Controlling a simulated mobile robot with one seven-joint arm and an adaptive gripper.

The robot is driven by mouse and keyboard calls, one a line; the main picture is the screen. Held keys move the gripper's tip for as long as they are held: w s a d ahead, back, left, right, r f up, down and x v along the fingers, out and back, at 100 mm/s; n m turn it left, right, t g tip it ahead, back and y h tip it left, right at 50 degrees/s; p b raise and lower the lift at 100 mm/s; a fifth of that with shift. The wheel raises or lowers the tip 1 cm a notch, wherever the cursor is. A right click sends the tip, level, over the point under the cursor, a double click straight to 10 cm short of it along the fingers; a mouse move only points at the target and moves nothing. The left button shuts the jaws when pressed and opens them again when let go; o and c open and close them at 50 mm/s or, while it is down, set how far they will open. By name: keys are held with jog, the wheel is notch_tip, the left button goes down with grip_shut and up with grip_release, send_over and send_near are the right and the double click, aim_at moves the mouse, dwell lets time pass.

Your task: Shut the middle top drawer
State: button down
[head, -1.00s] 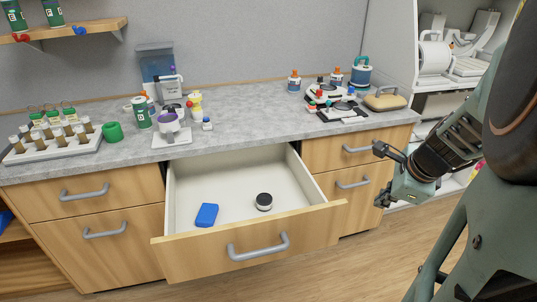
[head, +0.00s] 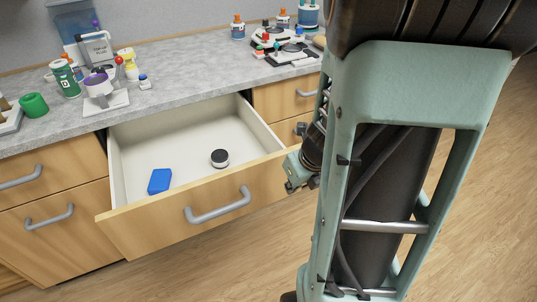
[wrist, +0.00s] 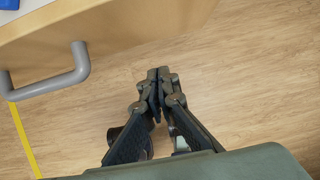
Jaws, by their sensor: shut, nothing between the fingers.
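The middle top drawer (head: 160,231) is pulled far out from under the counter, with a grey bar handle (head: 218,206) on its wooden front. Inside lie a blue block (head: 159,181) and a small black-and-white round container (head: 220,158). In the wrist view the drawer front (wrist: 130,22) and its handle (wrist: 50,72) are at the upper left. My gripper (wrist: 156,74) is shut and empty over the floor, apart from the drawer, to the right of the handle. In the head view my arm largely hides the gripper near the drawer's right front corner.
The grey counter (head: 190,70) above holds a scale, bottles, a green cup (head: 33,105) and other lab items. Closed drawers flank the open one on both sides. The wooden floor (head: 215,265) in front is clear.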

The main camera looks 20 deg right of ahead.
aim_at(280, 183)
jog(key=shift+w+a+f+b, duration=0.1)
jog(key=shift+w+f+b, duration=0.7)
jog(key=shift+w+f, duration=0.65)
jog(key=shift+w+f+b, duration=0.75)
jog(key=shift+w+f, duration=0.45)
jog(key=shift+w, duration=0.45)
